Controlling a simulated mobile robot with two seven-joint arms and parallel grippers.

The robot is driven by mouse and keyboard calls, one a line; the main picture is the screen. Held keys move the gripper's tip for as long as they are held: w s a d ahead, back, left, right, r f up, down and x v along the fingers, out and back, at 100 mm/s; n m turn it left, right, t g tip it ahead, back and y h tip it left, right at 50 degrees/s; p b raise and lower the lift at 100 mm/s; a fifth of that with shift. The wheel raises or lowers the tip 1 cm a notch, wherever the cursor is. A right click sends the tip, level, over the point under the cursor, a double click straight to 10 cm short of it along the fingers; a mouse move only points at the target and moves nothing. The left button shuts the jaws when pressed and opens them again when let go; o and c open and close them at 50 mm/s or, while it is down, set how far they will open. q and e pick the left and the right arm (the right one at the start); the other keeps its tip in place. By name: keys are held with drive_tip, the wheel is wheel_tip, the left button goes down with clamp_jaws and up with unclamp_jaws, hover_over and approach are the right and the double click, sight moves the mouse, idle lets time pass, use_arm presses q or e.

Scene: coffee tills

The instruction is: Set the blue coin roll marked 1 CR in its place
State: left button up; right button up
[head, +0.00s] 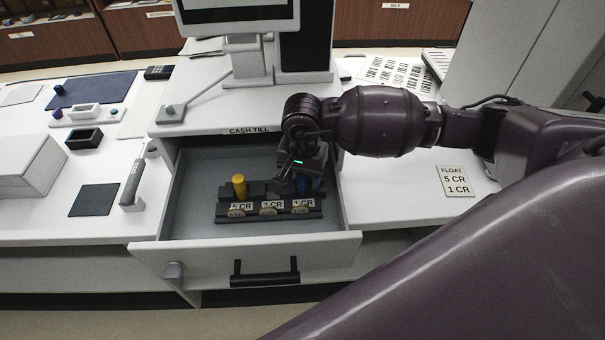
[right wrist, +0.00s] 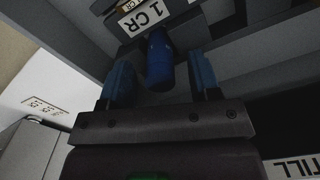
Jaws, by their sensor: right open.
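The blue coin roll (head: 304,185) stands in the open till drawer, just behind the 1 CR label (head: 303,203) at the right end of the dark coin rack (head: 267,215). My right gripper (head: 291,180) is over it and partly hides it. In the right wrist view the blue roll (right wrist: 159,62) lies between the open fingers of my right gripper (right wrist: 160,82), with a gap on each side. Its end beside the 1 CR label (right wrist: 143,15) is seen close up; whether it is fully seated is hidden. My left gripper is out of view.
A yellow roll (head: 239,186) stands behind the 5 CR label (head: 240,206); the middle place shows no roll. The drawer (head: 190,200) walls surround the rack. A FLOAT card (head: 454,181) reading 5 CR and 1 CR lies on the right counter. The till screen (head: 238,15) stands behind.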

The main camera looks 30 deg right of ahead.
wheel_tip(320, 180, up, 11)
idle(0.7)
idle(0.3)
